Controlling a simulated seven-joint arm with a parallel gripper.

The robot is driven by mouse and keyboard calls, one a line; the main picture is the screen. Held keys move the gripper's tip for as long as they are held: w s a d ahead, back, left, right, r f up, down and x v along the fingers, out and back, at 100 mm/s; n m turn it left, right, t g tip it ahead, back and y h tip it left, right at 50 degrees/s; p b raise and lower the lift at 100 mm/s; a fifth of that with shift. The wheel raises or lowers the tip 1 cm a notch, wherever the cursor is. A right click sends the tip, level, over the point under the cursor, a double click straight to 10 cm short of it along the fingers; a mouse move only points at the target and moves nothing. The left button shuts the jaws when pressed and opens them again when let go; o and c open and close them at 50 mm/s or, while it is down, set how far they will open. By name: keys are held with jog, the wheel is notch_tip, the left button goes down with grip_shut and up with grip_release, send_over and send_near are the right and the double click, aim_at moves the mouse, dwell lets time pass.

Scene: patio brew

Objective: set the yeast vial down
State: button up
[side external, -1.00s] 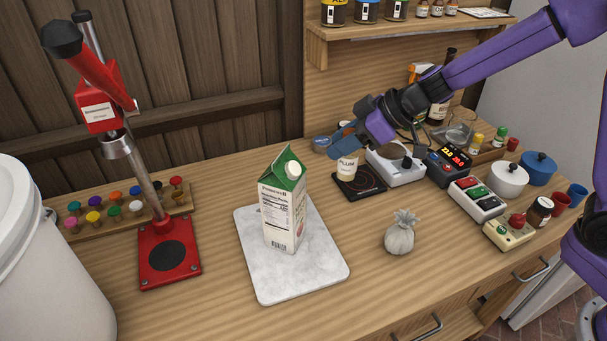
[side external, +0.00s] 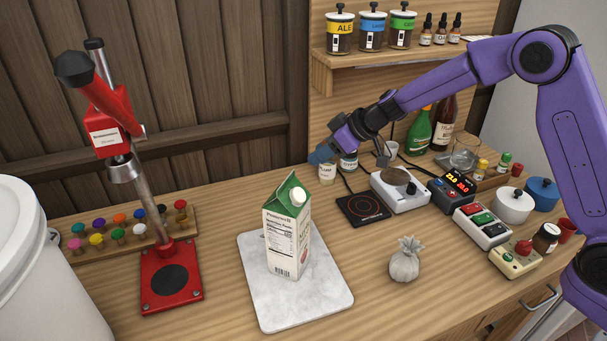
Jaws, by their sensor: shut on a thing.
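A small pale container with a label and dark print, which I take for the yeast vial (side external: 327,173), is upright at the back of the bench, left of the black hot plate (side external: 362,208). My gripper (side external: 324,157) is shut on its top from above, and its blue fingers hide the upper part. I cannot tell whether its base touches the bench. A similar labelled jar (side external: 349,162) stands just behind it to the right.
The white stirrer unit (side external: 400,190) stands right of the hot plate. A milk carton (side external: 287,235) stands on a marble board (side external: 293,305) in front. A red bottle capper (side external: 170,272) is at left. Bench is clear between board and hot plate.

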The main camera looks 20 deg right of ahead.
jog(key=shift+w+a+f, duration=0.4)
jog(key=shift+w+f, duration=0.65)
jog(key=shift+f, duration=0.55)
jog(key=shift+w+a+f, duration=0.4)
jog(key=shift+w+f, duration=0.6)
jog(key=shift+f, duration=0.65)
jog(key=shift+w+a+f, duration=0.4)
jog(key=shift+w+f, duration=0.65)
jog(key=shift+f, duration=0.55)
jog(key=o, duration=1.1)
jog(key=shift+f, duration=0.1)
jog(key=shift+o, duration=0.2)
jog(key=shift+s+d+r, duration=0.1)
jog(key=shift+r, duration=0.2)
jog(key=v, duration=1.1)
jog(key=shift+s+r, duration=0.2)
jog(key=shift+d, duration=0.15)
